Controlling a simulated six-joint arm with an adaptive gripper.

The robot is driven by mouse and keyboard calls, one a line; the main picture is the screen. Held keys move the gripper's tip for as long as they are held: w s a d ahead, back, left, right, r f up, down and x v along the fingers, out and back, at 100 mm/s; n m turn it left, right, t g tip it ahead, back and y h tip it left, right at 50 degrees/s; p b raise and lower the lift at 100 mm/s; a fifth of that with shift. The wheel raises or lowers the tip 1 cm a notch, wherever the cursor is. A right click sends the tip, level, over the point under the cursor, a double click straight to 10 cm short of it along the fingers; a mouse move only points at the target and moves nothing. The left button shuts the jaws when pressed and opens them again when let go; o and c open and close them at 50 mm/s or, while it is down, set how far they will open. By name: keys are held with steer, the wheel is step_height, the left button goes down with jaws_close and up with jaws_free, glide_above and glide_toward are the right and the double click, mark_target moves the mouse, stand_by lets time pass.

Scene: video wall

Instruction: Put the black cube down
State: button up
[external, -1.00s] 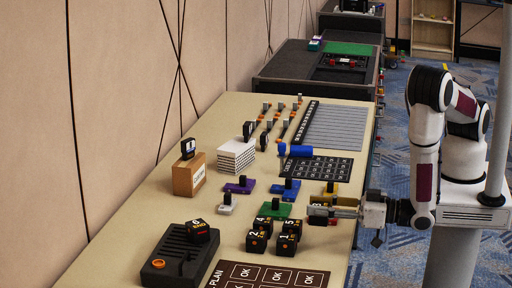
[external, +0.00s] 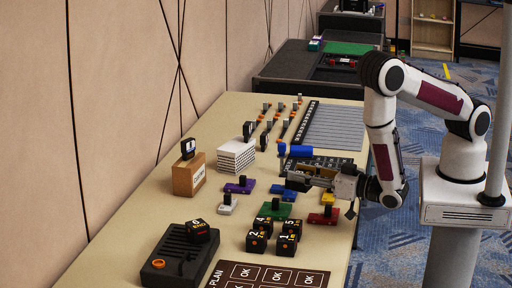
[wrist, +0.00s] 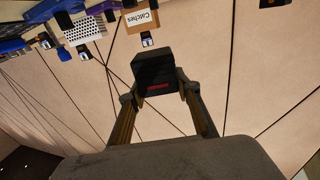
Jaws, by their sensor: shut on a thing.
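A black cube (wrist: 153,68) with a red mark is between the two fingertips in the wrist view. My gripper (external: 300,180) is shut on it, raised above the right part of the table in the external view, where the held cube is a small dark shape. Other black numbered cubes (external: 257,241) stand in a cluster on the table, in front of a green block (external: 273,211). One more black cube (external: 198,230) sits on a dark device (external: 178,257) at the front left.
Below and around my gripper are a blue block (external: 279,190), a yellow block (external: 328,199) and a red block (external: 323,216). A dark "PLAN" board (external: 268,275) lies at the front. A cardboard box (external: 188,176) and white stack (external: 236,155) stand further left.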

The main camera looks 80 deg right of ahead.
steer(key=w+d+m+g+h, duration=0.1)
steer(key=d+h, duration=0.3)
steer(key=d, duration=0.8)
steer(key=shift+w+d+m+g, duration=0.15)
steer(key=shift+d+m+g, duration=0.15)
steer(key=shift+m, duration=0.6)
steer(key=s+a+n+t+y, duration=0.1)
steer(key=s+a+n+y, duration=0.2)
steer(key=a, duration=1.1)
steer(key=s+a+f+n+t+y, duration=0.1)
steer(key=s+a+y, duration=0.4)
steer(key=a, duration=1)
steer(key=shift+s+n, duration=0.2)
steer(key=shift+n, duration=0.7)
steer(key=shift+f, duration=2.95)
